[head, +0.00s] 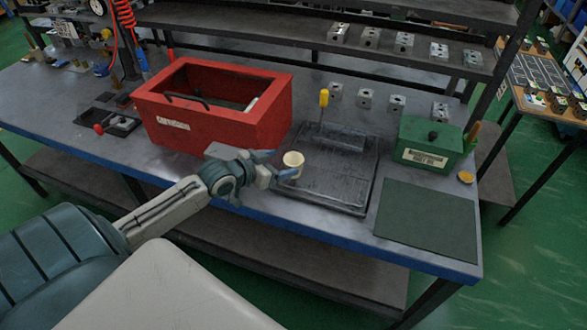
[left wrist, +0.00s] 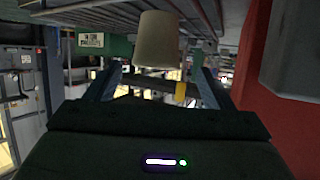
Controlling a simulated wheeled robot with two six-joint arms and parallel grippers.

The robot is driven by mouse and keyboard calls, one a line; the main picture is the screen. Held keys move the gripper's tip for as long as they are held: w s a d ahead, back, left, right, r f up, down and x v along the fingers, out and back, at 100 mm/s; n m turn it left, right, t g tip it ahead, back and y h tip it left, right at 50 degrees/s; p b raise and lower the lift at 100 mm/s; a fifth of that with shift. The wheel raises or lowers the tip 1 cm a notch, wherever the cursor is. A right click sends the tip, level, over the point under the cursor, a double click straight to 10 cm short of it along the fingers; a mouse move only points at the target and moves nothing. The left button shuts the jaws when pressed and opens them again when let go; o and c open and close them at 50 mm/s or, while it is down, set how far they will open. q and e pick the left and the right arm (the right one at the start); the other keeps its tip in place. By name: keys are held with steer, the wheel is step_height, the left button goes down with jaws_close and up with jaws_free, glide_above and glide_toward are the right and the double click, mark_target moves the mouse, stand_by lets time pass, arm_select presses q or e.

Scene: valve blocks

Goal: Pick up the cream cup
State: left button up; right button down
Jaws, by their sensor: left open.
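The cream cup (head: 293,159) stands upright at the left edge of the dark tray (head: 335,190) on the bench. My left gripper (head: 279,164) is open, low over the bench, just left of the cup with its fingers pointing at it. In the left wrist view, which looks upside down, the cup (left wrist: 158,42) shows between and beyond the two spread fingers (left wrist: 163,85). I cannot tell whether the cup is partly between the fingertips. The cup's lower part is partly hidden by a finger in the head view. My right gripper is not in view.
A red open box (head: 205,132) stands close behind and left of my gripper. A yellow-handled tool (head: 323,98) rises behind the cup. A green box (head: 432,143) and a dark green mat (head: 428,222) lie to the right. Metal valve blocks (head: 365,98) stand at the back.

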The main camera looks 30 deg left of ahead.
mark_target(299, 159)
arm_select(q)
steer(key=shift+d+p+x, duration=0.2)
steer(key=shift+p+x, duration=0.3)
steer(key=shift+x, duration=2.2)
steer(key=shift+s, duration=0.1)
steer(key=c, duration=1)
